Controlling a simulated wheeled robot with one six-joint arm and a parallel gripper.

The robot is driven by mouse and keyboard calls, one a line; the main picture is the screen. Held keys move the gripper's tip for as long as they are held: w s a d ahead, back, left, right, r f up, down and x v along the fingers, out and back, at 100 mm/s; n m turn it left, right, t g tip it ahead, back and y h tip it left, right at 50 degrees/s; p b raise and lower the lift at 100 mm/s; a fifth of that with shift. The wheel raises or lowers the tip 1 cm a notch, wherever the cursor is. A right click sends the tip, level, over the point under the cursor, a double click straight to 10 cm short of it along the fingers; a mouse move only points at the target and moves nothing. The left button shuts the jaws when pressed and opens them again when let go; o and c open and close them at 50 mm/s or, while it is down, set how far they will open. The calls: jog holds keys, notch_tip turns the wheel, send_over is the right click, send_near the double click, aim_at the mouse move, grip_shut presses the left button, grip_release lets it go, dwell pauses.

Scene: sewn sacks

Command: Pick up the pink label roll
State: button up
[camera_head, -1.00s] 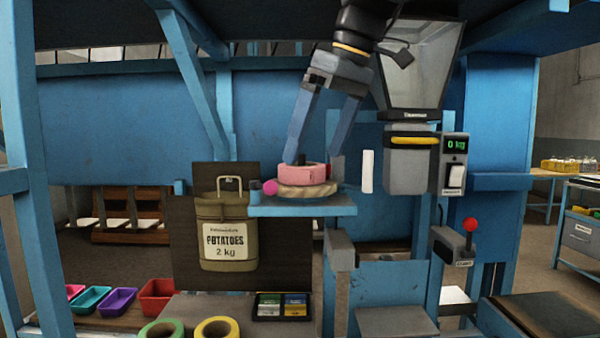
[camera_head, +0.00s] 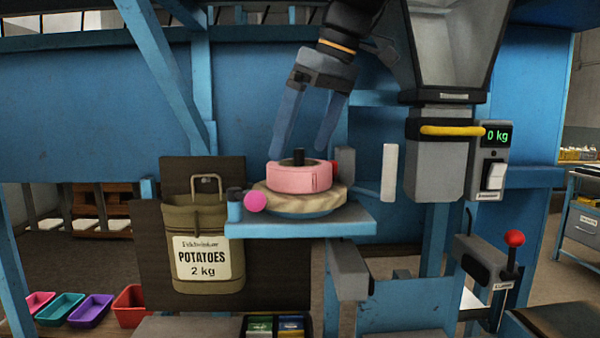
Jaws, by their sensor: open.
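The pink label roll (camera_head: 296,178) lies flat around a dark post (camera_head: 299,157). It rests on a wider beige round piece (camera_head: 318,200) on a blue shelf (camera_head: 340,222). My gripper (camera_head: 299,148) has two blue-grey fingers, spread open and pointing down. They are above the roll, the left fingertip near its left edge and the right one near its right side. The gripper looks empty. I cannot tell from this view whether the fingers are in front of or behind the post.
A magenta ball (camera_head: 255,202) sits at the shelf's left end. A potato sack (camera_head: 204,245) hangs on a dark board to the left. A grey hopper with a scale (camera_head: 490,150) stands to the right, with a red-knobbed lever (camera_head: 514,239) below. Coloured bins (camera_head: 90,309) stand lower left.

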aim_at(299, 165)
jog(key=shift+s+d+p+x, duration=0.1)
jog(key=shift+p+x, duration=0.1)
jog(key=shift+x, duration=0.65)
jog(key=shift+s+d+p+x, duration=0.15)
jog(key=shift+p+x, duration=0.1)
jog(key=shift+x, duration=0.6)
jog(key=shift+s+d+p+x, duration=0.1)
jog(key=shift+p+x, duration=0.1)
jog(key=shift+x, duration=0.65)
jog(key=shift+a+f, duration=0.1)
jog(key=shift+f, duration=0.1)
jog(key=c, duration=0.9)
jog(key=shift+r, duration=0.15)
